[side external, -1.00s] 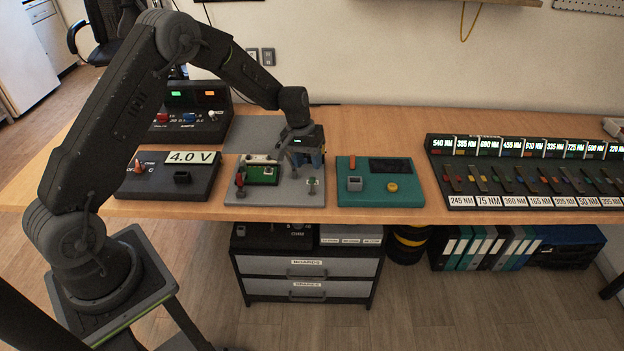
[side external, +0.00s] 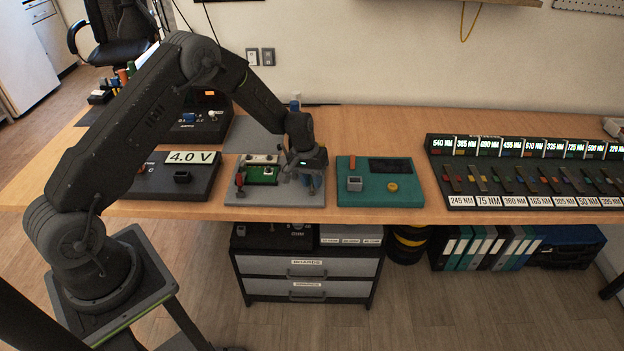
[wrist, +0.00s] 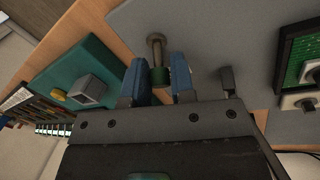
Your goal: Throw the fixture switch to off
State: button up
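The grey fixture plate (side external: 285,200) lies on the bench with a green circuit board (side external: 262,175) and a red-handled lever (side external: 240,181) at its left. The fixture switch, at the plate's right, is mostly hidden behind my gripper (side external: 309,183) in the side view. In the wrist view a metal lever with a green part, which I take for the fixture switch (wrist: 156,45), stands between the two blue fingers of my gripper (wrist: 160,75). The fingers are close on both sides of it; whether they press on it cannot be told. Its label and position cannot be read.
A black unit marked 4.0 V (side external: 170,183) is at the left. A long dark rack (side external: 525,178) with several displays is at the far right. Bare bench lies behind the teal box.

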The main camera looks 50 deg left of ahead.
grip_shut()
jog(key=shift+s+d+r+t+y, duration=0.1)
jog(key=shift+s+d+t+y, duration=0.15)
jog(key=shift+t+y, duration=0.35)
jog(key=shift+s+d+r+t+y, duration=0.1)
jog(key=shift+s+t+y, duration=0.1)
jog(key=shift+t+y, duration=0.35)
jog(key=shift+o, duration=2)
grip_release()
jog(key=v, duration=1.3)
jog(key=shift+r, duration=0.4)
